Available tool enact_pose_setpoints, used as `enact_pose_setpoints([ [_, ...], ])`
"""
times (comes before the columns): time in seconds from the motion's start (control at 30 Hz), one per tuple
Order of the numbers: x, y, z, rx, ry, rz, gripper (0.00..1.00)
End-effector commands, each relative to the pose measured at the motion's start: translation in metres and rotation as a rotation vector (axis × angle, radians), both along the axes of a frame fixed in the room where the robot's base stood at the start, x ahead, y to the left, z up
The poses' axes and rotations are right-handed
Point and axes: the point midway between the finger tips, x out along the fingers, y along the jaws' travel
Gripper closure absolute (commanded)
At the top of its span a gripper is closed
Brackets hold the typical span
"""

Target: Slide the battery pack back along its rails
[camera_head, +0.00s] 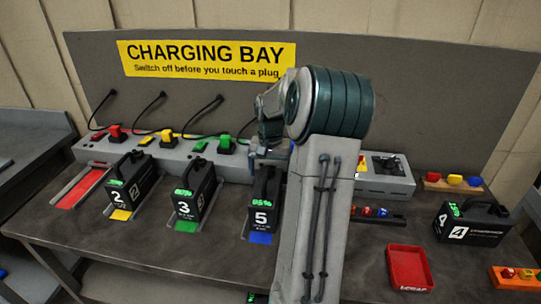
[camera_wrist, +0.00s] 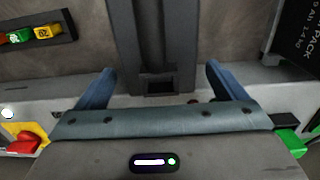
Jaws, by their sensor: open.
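Battery pack 5 (camera_head: 265,195), black with a green percentage display, stands upright at the front of its bay above a blue strip (camera_head: 260,238). Packs 2 (camera_head: 128,185) and 3 (camera_head: 192,195) stand in bays to its left. Pack 4 (camera_head: 470,222) stands apart on the bench at right. My gripper (camera_head: 268,152) is behind pack 5, partly hidden by my arm. In the wrist view, my gripper's blue fingers (camera_wrist: 160,82) are spread apart and empty. A dark upright body (camera_wrist: 152,40), apparently pack 5, lies beyond them; I cannot tell whether they touch it.
The grey charger row (camera_head: 300,170) with red, yellow and green plugs runs along the back. A leftmost bay with a red strip (camera_head: 82,188) is empty. A fuse rack (camera_head: 378,212) and red scrap tray (camera_head: 410,268) are right of my arm.

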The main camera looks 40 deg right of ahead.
Motion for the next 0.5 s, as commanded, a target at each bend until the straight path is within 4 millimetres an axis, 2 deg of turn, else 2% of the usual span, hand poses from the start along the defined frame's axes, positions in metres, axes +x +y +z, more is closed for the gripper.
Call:
enact_pose_setpoints([
  [0.03,0.0,0.001,-0.01,0.003,0.003,0.002,0.09],
  [0.2,0.0,0.0,-0.031,0.002,0.002,0.001,0.09],
  [0.5,0.0,0.0,-0.041,0.0,0.0,0.0,0.09],
])
